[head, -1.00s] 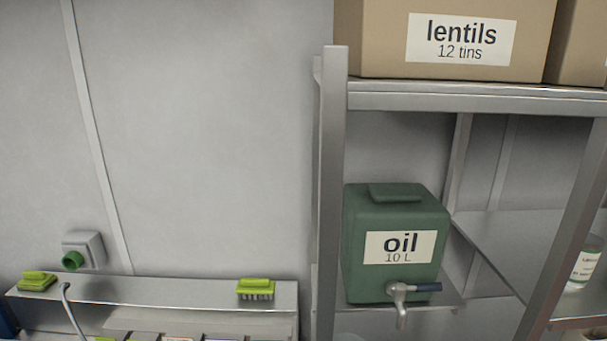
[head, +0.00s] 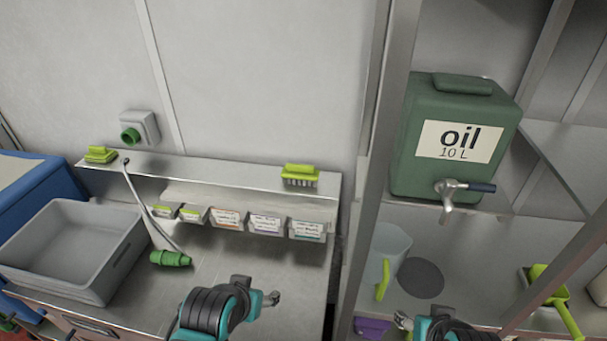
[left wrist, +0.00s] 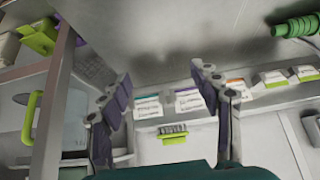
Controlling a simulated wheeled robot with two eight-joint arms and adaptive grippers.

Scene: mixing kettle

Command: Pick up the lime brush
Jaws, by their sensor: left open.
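A lime brush (head: 300,174), bristles down, lies on the right part of the raised steel ledge (head: 225,172). A second lime brush (head: 101,154) lies at the ledge's left end. My left gripper (head: 257,292) is open and empty above the counter, in front of and below the ledge, apart from both brushes. In the left wrist view, one brush (left wrist: 172,131) shows upside down beyond the labelled bins, in the gap between the open fingers (left wrist: 165,98). My right gripper (head: 402,321) is only partly visible at the bottom edge; its jaws are unclear.
Labelled bins (head: 265,224) hang below the ledge. A green hose nozzle (head: 170,258) and a grey tub (head: 75,245) stand at left. The rack post (head: 375,170) rises right of the ledge; the rack holds a green oil container (head: 455,140) and a jug (head: 390,255).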

